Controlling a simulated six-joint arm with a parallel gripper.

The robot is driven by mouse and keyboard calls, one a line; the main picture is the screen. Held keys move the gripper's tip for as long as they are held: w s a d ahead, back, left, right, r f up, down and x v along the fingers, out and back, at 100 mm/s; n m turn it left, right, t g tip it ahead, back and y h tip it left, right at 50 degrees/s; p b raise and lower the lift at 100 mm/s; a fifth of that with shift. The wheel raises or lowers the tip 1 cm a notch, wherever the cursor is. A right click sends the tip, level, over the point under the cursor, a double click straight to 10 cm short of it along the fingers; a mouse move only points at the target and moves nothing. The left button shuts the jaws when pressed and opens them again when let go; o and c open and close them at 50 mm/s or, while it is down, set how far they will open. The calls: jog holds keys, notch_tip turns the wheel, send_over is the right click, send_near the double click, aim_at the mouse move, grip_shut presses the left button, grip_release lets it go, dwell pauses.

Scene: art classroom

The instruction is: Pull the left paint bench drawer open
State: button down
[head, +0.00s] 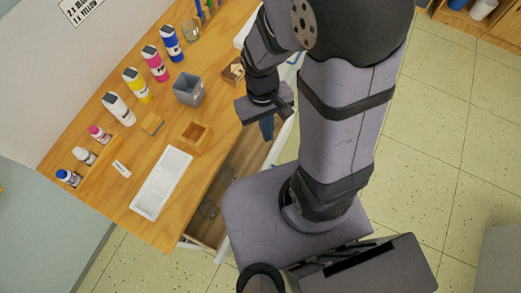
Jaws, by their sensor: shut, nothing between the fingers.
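The wooden paint bench (135,220) runs diagonally across the left half of the head view. Below its front edge a drawer (250,152) stands pulled out, with a brown wooden inside and a white front edge.
Tiled floor (440,150) lies free to the right. A wooden shelf (470,22) is at the top right.

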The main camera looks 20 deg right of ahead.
jog(key=w+a+f+n+g+h+b, duration=0.15)
jog(key=w+f+n, duration=0.25)
jog(key=f, duration=0.4)
jog(key=w+a+f+n+h+b, duration=0.1)
jog(key=w+f+n+b, duration=0.3)
jog(key=f, duration=0.4)
jog(key=p+x, duration=0.3)
jog(key=x, duration=0.7)
jog(key=shift+w, duration=0.4)
jog(key=shift+d+f, duration=0.1)
jog(key=shift+s+d, duration=0.1)
jog(key=s+d+b, duration=0.6)
jog(key=s+d, duration=0.2)
jog(key=shift+s+d, duration=0.2)
jog(key=shift+s, duration=0.05)
